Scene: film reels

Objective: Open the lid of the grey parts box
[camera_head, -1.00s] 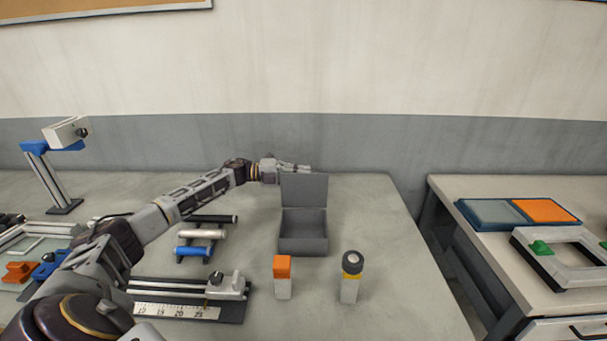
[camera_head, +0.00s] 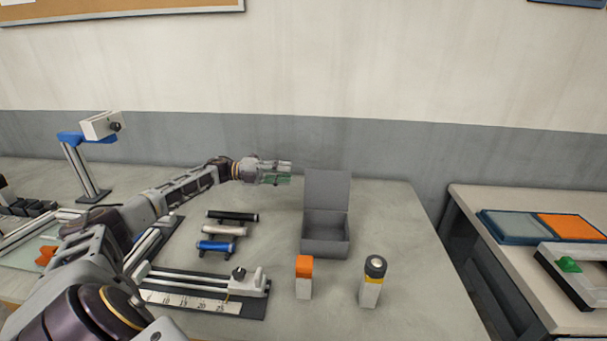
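The grey parts box (camera_head: 326,235) stands on the table right of centre. Its lid (camera_head: 326,189) is raised and stands upright at the back, and the box's inside shows. My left gripper (camera_head: 288,173) is left of the raised lid, apart from it, at about the height of the lid's top edge. Its fingers point right and nothing shows held between them; how far they are apart is too small to tell. My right gripper is out of view.
An orange-capped block (camera_head: 304,278) and a dark-topped bottle (camera_head: 372,281) stand in front of the box. A rack with black, white and blue rollers (camera_head: 216,246) and a ruler fixture (camera_head: 203,290) lie left. A second table (camera_head: 485,196) stands right.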

